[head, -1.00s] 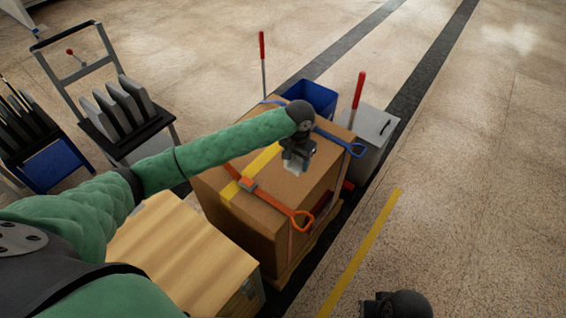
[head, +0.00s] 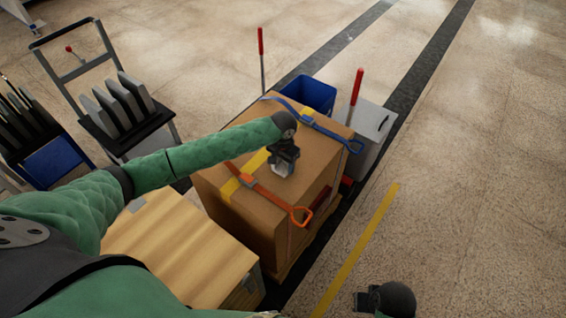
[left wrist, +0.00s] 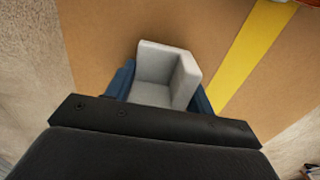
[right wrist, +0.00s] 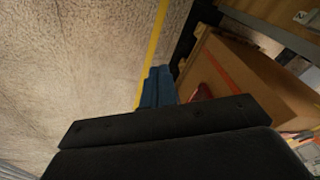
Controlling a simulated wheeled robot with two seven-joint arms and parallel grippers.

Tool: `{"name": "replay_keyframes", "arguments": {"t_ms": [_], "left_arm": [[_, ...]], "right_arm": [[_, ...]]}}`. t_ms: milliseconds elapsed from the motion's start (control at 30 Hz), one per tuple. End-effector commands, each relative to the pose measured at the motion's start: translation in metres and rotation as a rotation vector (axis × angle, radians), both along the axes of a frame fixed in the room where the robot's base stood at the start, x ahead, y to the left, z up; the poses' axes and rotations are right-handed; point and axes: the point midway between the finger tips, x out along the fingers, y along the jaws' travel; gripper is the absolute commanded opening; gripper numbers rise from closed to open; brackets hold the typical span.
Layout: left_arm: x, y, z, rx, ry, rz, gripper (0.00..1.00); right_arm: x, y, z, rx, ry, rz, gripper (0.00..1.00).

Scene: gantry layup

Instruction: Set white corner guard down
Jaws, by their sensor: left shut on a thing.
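The white corner guard (left wrist: 158,92), an angled L-shaped piece, sits between the blue fingers of my left gripper (left wrist: 163,98), which is shut on it. In the head view my left gripper (head: 284,160) is over the top of the large brown carton (head: 318,160), beside its yellow stripe, with the pale guard (head: 281,169) below. I cannot tell whether the guard touches the carton. My right gripper (head: 364,301) is at the bottom of the head view, away from the carton. In the right wrist view its blue fingers (right wrist: 158,86) lie together, empty.
An orange strap (head: 272,195) and a blue strap (head: 318,128) cross the carton. A lighter wooden box (head: 180,250) stands nearer. Behind are a blue bin (head: 318,94) and a grey bin (head: 370,140). A trolley (head: 125,120) with grey panels stands left. The floor to the right is open.

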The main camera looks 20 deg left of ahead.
Motion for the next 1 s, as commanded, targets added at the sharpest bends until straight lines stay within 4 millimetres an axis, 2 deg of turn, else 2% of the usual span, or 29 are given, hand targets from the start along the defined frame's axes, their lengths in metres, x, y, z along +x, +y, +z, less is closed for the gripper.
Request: {"name": "replay_keyframes", "arguments": {"t_ms": [233, 267, 333, 367, 700, 800, 867, 1000], "left_arm": [[0.0, 0.0, -0.001, -0.001, 0.0, 0.0, 0.32], [0.0, 0.0, -0.001, 0.0, 0.0, 0.0, 0.59], [0.0, 0.0, -0.001, 0.0, 0.0, 0.0, 0.73], [0.0, 0.0, -0.001, 0.0, 0.0, 0.0, 0.76], [0.0, 0.0, 0.0, 0.0, -0.001, 0.0, 0.76], [0.001, -0.001, 0.009, -0.001, -0.003, 0.0, 0.76], [0.001, -0.001, 0.017, -0.001, -0.003, 0.0, 0.76], [0.001, 0.0, 0.042, -0.002, -0.002, 0.0, 0.76]], "right_arm": [[0.0, 0.0, -0.003, 0.0, 0.001, 0.0, 0.0], [0.001, 0.001, -0.004, 0.0, 0.001, 0.0, 0.0], [0.0, 0.001, -0.005, 0.0, 0.001, 0.0, 0.0], [0.001, 0.001, -0.004, 0.001, 0.001, 0.0, 0.0], [0.0, 0.0, -0.004, -0.001, 0.003, 0.0, 0.0], [-0.001, 0.0, -0.001, -0.001, 0.006, 0.001, 0.0], [-0.001, 0.0, 0.005, 0.0, 0.0, 0.001, 0.0], [-0.009, -0.002, 0.035, 0.006, -0.004, -0.002, 0.0]]}}
